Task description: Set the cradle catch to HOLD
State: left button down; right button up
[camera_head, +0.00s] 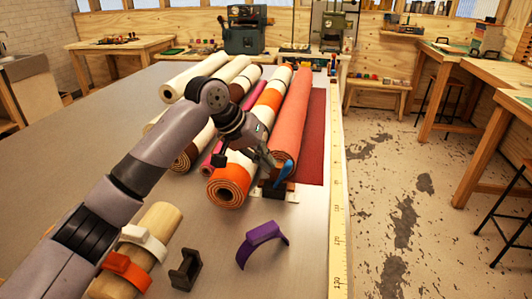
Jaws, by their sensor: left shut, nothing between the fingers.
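The catch appears to be a small blue lever (284,173) at the near end of the salmon-red roll (291,120). It sits on a dark brown cradle block (270,191), which has white plates at its foot. The HOLD marking cannot be read at this size. My left gripper (268,163) is shut and empty, just left of the blue lever. I cannot tell whether its fingertips touch the lever. The gripper and arm hide part of the cradle and the rolls behind. My right gripper is not in view.
Orange-and-white (229,185) and cream rolls (195,75) lie left of the salmon roll. A purple clip (262,238), a black bracket (185,270) and a wooden roll with orange and white clips (158,221) are nearer. A yellow ruler (338,220) lines the table's right edge.

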pick_arm(q)
jog(key=shift+r, duration=0.15)
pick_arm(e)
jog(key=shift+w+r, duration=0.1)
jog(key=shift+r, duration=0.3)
